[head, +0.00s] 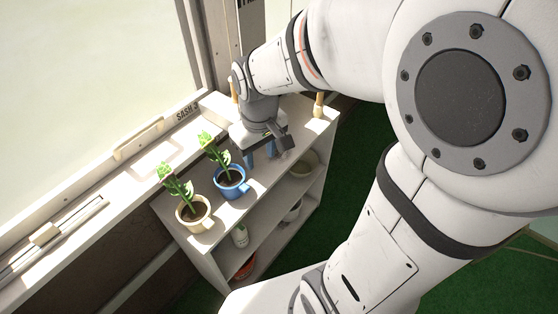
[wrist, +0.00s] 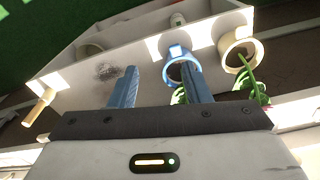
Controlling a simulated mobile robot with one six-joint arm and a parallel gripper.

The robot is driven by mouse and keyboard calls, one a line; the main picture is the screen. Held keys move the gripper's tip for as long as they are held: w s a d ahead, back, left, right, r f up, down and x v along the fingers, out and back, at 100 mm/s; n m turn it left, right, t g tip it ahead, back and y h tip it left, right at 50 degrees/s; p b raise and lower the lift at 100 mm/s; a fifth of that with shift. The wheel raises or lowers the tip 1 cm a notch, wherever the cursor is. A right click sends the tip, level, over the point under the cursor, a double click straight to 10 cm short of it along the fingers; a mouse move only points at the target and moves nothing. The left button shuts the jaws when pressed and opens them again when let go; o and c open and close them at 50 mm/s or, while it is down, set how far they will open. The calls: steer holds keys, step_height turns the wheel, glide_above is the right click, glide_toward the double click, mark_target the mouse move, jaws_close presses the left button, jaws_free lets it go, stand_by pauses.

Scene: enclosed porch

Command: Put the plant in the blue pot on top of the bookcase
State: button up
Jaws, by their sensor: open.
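The blue pot (head: 231,190) holds a green leafy plant (head: 215,150) and stands upright on the top of the white bookcase (head: 206,236). My gripper (head: 260,154) is open and empty above the bookcase top, just right of and behind the blue pot. In the wrist view, the blue pot (wrist: 178,53) shows beyond the right blue finger of my gripper (wrist: 160,72), which partly hides its plant. I cannot tell whether that finger touches the pot. Bare top surface and a dark speckled patch (wrist: 106,71) lie beyond the left finger.
A cream pot (head: 194,216) with a similar plant stands left of the blue pot, close beside it. A wooden peg (head: 319,106) stands at the bookcase's far right corner. Lower shelves hold several pots, including a white one (head: 240,236). The window ledge (head: 120,180) runs along the left.

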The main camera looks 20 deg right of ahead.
steer(key=s+d+r+m+t, duration=0.1)
steer(key=s+d+r+m, duration=0.2)
steer(key=s, duration=0.4)
steer(key=shift+s+d+r+m, duration=0.4)
steer(key=shift+d+m, duration=0.2)
steer(key=shift+d, duration=0.15)
steer(key=shift+r, duration=0.1)
